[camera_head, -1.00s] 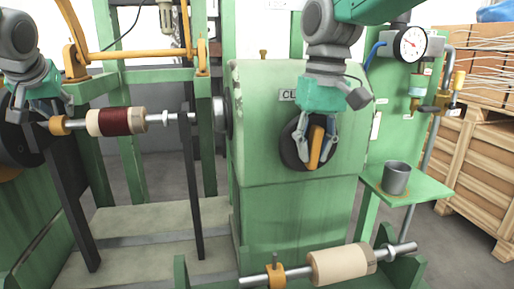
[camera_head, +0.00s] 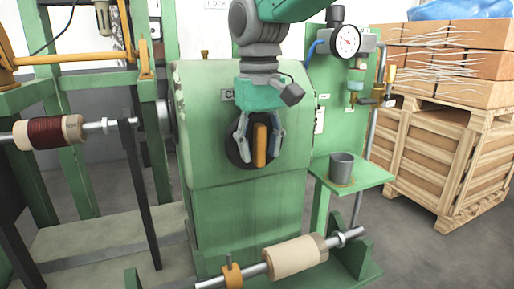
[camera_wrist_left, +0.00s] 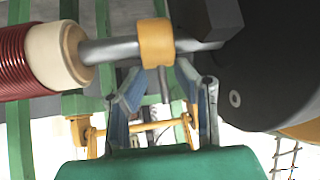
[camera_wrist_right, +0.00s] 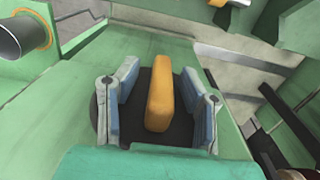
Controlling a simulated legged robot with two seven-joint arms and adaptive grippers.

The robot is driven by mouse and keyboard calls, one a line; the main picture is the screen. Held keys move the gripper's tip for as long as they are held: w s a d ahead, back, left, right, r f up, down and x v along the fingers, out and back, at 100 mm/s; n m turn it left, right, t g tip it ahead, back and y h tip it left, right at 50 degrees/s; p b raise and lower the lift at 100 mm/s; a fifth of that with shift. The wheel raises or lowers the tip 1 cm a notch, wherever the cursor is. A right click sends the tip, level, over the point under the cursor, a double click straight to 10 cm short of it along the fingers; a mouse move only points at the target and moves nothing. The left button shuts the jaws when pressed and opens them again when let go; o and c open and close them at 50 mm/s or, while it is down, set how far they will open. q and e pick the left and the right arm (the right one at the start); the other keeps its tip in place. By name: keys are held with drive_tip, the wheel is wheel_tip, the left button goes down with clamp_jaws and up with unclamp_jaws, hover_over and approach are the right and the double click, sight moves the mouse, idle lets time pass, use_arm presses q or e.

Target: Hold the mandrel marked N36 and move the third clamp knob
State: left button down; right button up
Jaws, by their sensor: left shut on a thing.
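A mandrel (camera_head: 98,127) with a dark red coil (camera_head: 48,133) lies level at the left of the head view; no N36 mark is legible. In the left wrist view, my left gripper (camera_wrist_left: 162,90) has its fingers at the mandrel's shaft, on either side of an orange collar (camera_wrist_left: 156,42) with a small screw. My right gripper (camera_head: 259,150) is open around an orange knob (camera_head: 260,146) on a black disc on the green cabinet. The right wrist view shows gaps beside the knob (camera_wrist_right: 160,95).
A grey cup (camera_head: 341,166) stands on a green shelf (camera_head: 375,173). A gauge (camera_head: 346,41) and wooden crates (camera_head: 440,160) are at the right.

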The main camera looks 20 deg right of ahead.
use_arm(q)
drive_tip(key=shift+r, duration=0.1)
use_arm(e)
wheel_tip(320, 180, up, 12)
drive_tip(key=shift+w+a+f, duration=0.1)
use_arm(q)
drive_tip(key=c, duration=1.2)
unclamp_jaws()
drive_tip(key=shift+o, duration=0.2)
drive_tip(key=shift+s, duration=0.1)
